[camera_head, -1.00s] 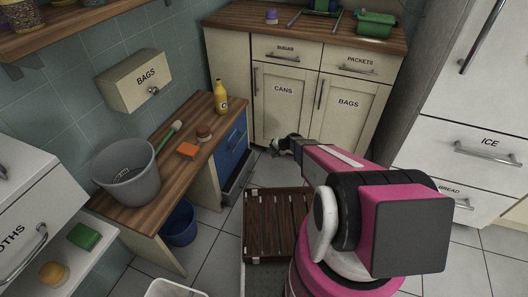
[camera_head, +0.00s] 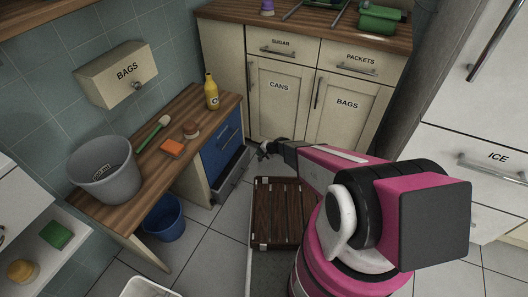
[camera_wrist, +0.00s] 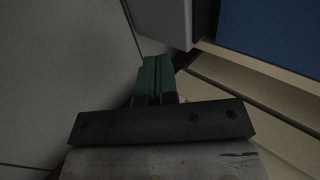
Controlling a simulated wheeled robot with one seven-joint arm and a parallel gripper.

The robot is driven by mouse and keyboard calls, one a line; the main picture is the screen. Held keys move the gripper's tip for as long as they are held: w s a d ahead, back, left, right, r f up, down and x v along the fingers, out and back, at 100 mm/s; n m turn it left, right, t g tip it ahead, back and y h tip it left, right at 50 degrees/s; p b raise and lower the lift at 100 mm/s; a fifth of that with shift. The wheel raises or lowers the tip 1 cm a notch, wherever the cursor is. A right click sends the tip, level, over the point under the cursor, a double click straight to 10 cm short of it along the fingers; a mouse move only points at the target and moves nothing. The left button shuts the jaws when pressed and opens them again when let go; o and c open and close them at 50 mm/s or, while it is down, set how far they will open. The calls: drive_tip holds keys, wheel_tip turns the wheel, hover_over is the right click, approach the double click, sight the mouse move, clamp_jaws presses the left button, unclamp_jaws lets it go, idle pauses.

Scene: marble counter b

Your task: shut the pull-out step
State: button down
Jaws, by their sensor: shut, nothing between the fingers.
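The pull-out step (camera_head: 232,178) is a low grey piece at the foot of the blue-fronted cabinet (camera_head: 222,147), under the wooden worktop. It stands out from the cabinet, with a dark gap behind its front. My gripper (camera_head: 263,151) is low, beside the far end of the step, and holds nothing. In the wrist view, my gripper's green fingers (camera_wrist: 157,78) are together. They point toward a grey block (camera_wrist: 165,18), which appears to be the step's end. The blue front (camera_wrist: 275,28) shows at upper right. I cannot tell whether the fingers touch the step.
A dark slatted wooden thing (camera_head: 277,212) lies low beside my arm. A blue bucket (camera_head: 164,218) stands under the worktop (camera_head: 140,200). The cream cupboards (camera_head: 275,95) close off the back. Tiled floor (camera_head: 215,240) lies open in front of the step.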

sight(241, 149)
drive_tip(key=a+f, duration=0.1)
drive_tip(key=w+a, duration=0.1)
drive_tip(key=a, duration=0.1)
drive_tip(key=w+a+f, duration=0.1)
drive_tip(key=shift+a+f, duration=0.3)
drive_tip(key=shift+w+a, duration=0.25)
drive_tip(key=shift+a, duration=0.5)
drive_tip(key=a, duration=0.1)
drive_tip(key=w+a, duration=0.1)
drive_tip(key=a, duration=0.1)
drive_tip(key=w+a, duration=0.1)
drive_tip(key=a, duration=0.1)
drive_tip(key=shift+d, duration=0.1)
